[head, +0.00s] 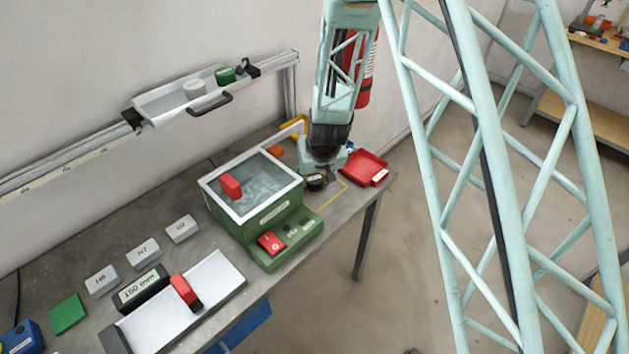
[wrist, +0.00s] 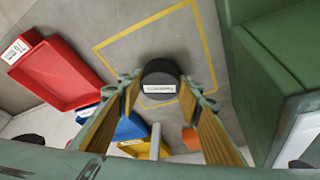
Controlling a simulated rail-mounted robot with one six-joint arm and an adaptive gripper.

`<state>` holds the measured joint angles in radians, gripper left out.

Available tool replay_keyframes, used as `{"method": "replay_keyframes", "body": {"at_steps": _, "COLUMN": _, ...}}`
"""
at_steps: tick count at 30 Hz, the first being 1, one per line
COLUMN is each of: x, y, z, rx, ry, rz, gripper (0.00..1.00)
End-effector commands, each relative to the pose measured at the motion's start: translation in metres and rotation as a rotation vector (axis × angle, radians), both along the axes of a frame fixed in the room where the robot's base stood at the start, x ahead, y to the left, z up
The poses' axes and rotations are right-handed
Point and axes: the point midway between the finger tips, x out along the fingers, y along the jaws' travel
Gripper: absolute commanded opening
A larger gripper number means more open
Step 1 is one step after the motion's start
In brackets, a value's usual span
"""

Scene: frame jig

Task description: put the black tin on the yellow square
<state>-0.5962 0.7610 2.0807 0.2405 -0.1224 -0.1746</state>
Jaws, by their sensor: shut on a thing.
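The black tin (head: 315,183) is a short round tin with a white label. It also shows in the wrist view (wrist: 161,72). My gripper (head: 318,174) is shut on it from above, and in the wrist view the two fingers (wrist: 160,90) are on either side of it. The yellow square (head: 333,198) is an outline on the grey table. In the wrist view the tin appears inside the outline (wrist: 140,26), toward its near side. The near part of the outline is hidden by the tin and fingers. I cannot tell whether the tin touches the table.
A red tray (head: 364,166) lies beside the square, near the table's end. A green machine with a clear-topped box (head: 250,190) stands close on the other side. Blue (wrist: 127,128) and yellow (wrist: 150,149) bins are near the fingers. Bare table shows inside the outline.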

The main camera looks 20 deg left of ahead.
Motion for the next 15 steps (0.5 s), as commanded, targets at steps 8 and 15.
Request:
{"method": "replay_keyframes", "body": {"at_steps": 8, "x": 0.0004, "y": 0.0004, "z": -0.0017, "rx": 0.001, "ry": -0.002, "rz": 0.000, "gripper": 0.20}}
{"method": "replay_keyframes", "body": {"at_steps": 15, "x": 0.0005, "y": 0.0003, "z": -0.0051, "rx": 0.001, "ry": -0.001, "rz": 0.000, "gripper": 0.20}}
